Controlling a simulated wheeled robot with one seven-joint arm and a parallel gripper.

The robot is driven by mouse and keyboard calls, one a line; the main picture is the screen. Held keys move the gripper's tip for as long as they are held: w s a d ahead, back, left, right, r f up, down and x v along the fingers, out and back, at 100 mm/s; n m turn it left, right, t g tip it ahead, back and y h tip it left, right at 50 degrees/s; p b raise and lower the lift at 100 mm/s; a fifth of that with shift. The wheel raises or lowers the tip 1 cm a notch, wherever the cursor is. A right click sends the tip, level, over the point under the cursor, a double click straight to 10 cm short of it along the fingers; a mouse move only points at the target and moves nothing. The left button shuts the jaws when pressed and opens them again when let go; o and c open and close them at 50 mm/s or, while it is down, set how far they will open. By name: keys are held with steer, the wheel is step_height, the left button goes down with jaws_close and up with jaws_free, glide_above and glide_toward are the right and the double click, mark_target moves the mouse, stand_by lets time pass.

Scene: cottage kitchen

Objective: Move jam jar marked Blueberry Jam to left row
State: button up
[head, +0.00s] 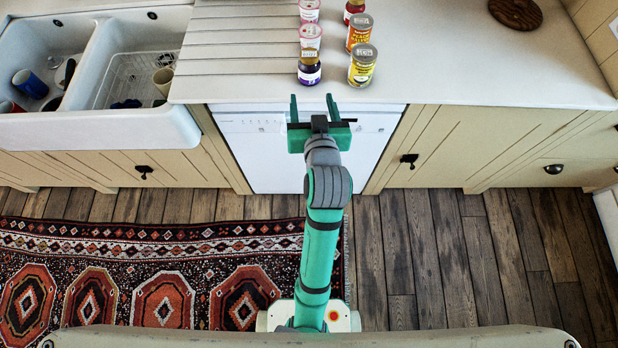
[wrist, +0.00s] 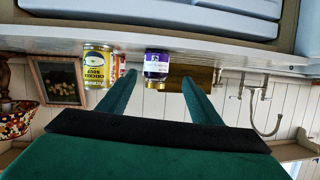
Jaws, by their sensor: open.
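A dark jar with a white and purple label (head: 309,70) stands upright at the near end of the left line on the counter. Its label is too small to read, but the purple suggests blueberry. In the wrist view, which is upside down, this jar (wrist: 157,63) shows a gold lid and sits between the fingertips in the picture, beyond them. My gripper (head: 312,100) is open and empty, short of the jar at the counter's front edge. Behind the jar in the left line are two pale pots with pink markings (head: 310,37).
The right line holds a yellow can (head: 362,66) beside the jar, an orange can (head: 359,33) and a red jar (head: 354,9) behind. The sink (head: 130,60) lies left, past the grooved drainer.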

steer(key=s+f+m, duration=0.1)
steer(key=s+f, duration=0.7)
steer(key=s+f+t+h, duration=0.1)
steer(key=s+f, duration=0.2)
steer(key=s, duration=2.3)
steer(key=shift+a+n, duration=0.3)
steer(key=shift+a, duration=0.05)
